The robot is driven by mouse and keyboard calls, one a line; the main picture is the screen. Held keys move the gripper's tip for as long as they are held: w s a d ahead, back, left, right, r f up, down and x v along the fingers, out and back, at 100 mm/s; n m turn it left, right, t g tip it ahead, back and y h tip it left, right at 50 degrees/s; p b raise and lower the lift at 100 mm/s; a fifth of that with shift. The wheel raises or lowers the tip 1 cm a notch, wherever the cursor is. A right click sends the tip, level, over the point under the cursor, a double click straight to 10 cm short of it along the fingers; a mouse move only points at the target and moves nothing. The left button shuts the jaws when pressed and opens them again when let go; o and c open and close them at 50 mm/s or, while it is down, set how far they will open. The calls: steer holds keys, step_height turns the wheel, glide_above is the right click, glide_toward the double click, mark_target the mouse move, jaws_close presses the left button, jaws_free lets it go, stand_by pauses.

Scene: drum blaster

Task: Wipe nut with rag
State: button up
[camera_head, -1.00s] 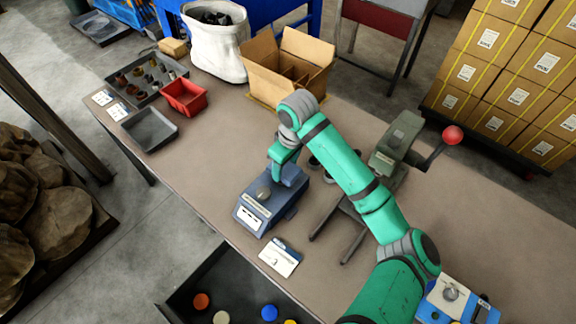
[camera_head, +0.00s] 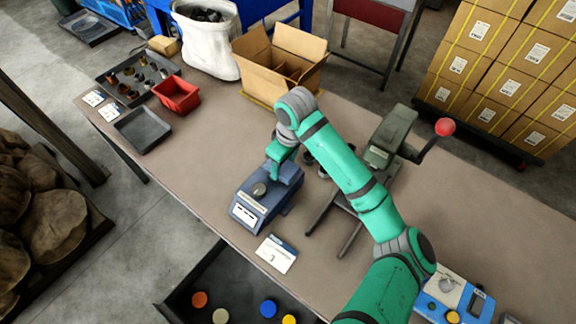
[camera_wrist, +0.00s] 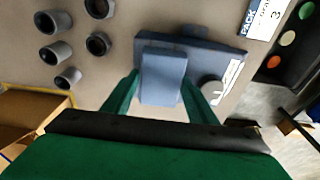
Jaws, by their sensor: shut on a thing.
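A blue bench device (camera_head: 250,212) with a white front label stands on the table. A small round grey piece (camera_head: 259,189), perhaps the nut, sits on its top; it shows pale in the wrist view (camera_wrist: 211,90). My gripper (camera_head: 284,172) is low over the device's back part, behind the round piece. In the wrist view its green fingers are on both sides of a blue-grey block (camera_wrist: 163,76) and shut on it. I cannot tell whether this block is the folded rag or part of the device. No other cloth is plain to see.
Several grey cylinders (camera_wrist: 52,52) stand beside the device. A grey press (camera_head: 390,138) with a red-knobbed lever is right of my arm. A red bin (camera_head: 177,97), a dark tray (camera_head: 143,130) and a cardboard box (camera_head: 262,82) are farther back.

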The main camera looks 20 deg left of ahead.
steer(key=shift+w+a, duration=0.35)
steer(key=shift+a, duration=0.5)
steer(key=shift+w+a, duration=0.3)
steer(key=shift+a, duration=0.5)
steer(key=shift+s+d, duration=0.25)
steer(key=shift+d, duration=0.45)
steer(key=shift+s+d, duration=0.3)
steer(key=shift+d, duration=0.35)
steer(key=shift+s+d, duration=0.25)
steer(key=shift+d, duration=0.45)
steer(key=shift+w+d, duration=0.1)
steer(key=shift+w, duration=0.05)
steer(key=shift+w, duration=0.15)
steer(key=shift+a, duration=1.4)
steer(key=shift+w+a, duration=0.45)
steer(key=shift+a, duration=0.25)
